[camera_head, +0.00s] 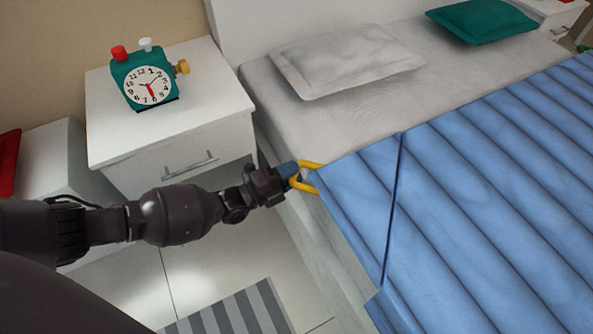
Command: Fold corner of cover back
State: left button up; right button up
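The blue ribbed cover (490,190) lies over the lower part of the bed. Its near upper corner (340,178) is at the bed's left edge, and a dark seam line sets this corner section apart. My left gripper (320,179) reaches in from the left. Its yellow fingers are spread apart right at this corner. Whether cloth lies between the fingers is hard to tell. My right gripper is not in view.
A white nightstand (125,122) with a green alarm clock (132,73) stands beyond my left arm. A grey pillow (345,60) and a green pillow (482,20) lie at the head of the bed. A striped rug (235,312) lies on the floor.

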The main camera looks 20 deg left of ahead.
pick_arm(q)
jog(key=shift+w+d+r, duration=0.1)
jog(key=shift+w+d, duration=0.25)
jog(key=shift+w, duration=0.15)
grip_shut()
